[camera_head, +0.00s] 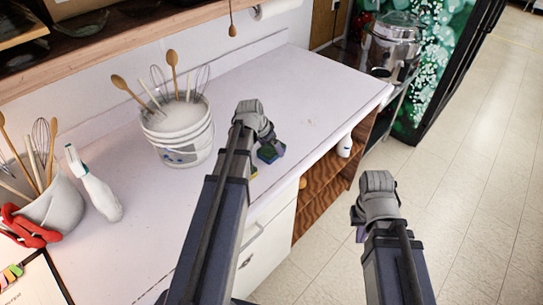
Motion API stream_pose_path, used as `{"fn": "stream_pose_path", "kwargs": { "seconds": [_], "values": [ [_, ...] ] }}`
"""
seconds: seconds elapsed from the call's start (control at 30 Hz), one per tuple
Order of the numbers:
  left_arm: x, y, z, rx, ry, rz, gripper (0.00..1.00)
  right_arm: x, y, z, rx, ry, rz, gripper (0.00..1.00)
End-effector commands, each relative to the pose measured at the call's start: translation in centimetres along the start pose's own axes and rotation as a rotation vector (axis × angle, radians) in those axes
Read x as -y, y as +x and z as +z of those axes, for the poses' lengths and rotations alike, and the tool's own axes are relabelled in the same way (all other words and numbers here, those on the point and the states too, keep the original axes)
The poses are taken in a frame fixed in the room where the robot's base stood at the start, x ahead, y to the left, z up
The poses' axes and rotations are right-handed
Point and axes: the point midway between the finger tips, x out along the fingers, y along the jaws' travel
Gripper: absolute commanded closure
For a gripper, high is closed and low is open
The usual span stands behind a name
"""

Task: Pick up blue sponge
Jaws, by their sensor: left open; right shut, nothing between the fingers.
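A small dark blue and green block (268,153), which looks like the sponge, lies at the counter's front edge. My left gripper (265,143) is open right over it and hides part of it. I cannot tell whether the fingers touch it. A yellow bit (253,172) shows beside my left forearm, close to the block. My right gripper (360,229) is shut and empty, out over the floor in front of the counter.
A white bucket (178,135) with whisks and wooden spoons stands left of my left gripper. A white spray bottle (94,187) and a utensil crock (58,207) stand further left. The counter's far right (315,85) is clear. A steel pot (393,45) stands beyond it.

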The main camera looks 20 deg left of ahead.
Motion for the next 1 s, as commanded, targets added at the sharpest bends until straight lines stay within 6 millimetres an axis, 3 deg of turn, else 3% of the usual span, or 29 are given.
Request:
{"fn": "stream_pose_path", "kwargs": {
  "seconds": [1.0],
  "values": [
    [0.01, 0.39, 0.18, 0.000, 0.000, 0.000, 0.01, 0.04, 0.43, -0.02, 0.000, 0.000, 0.000, 1.00]
  ]
}}
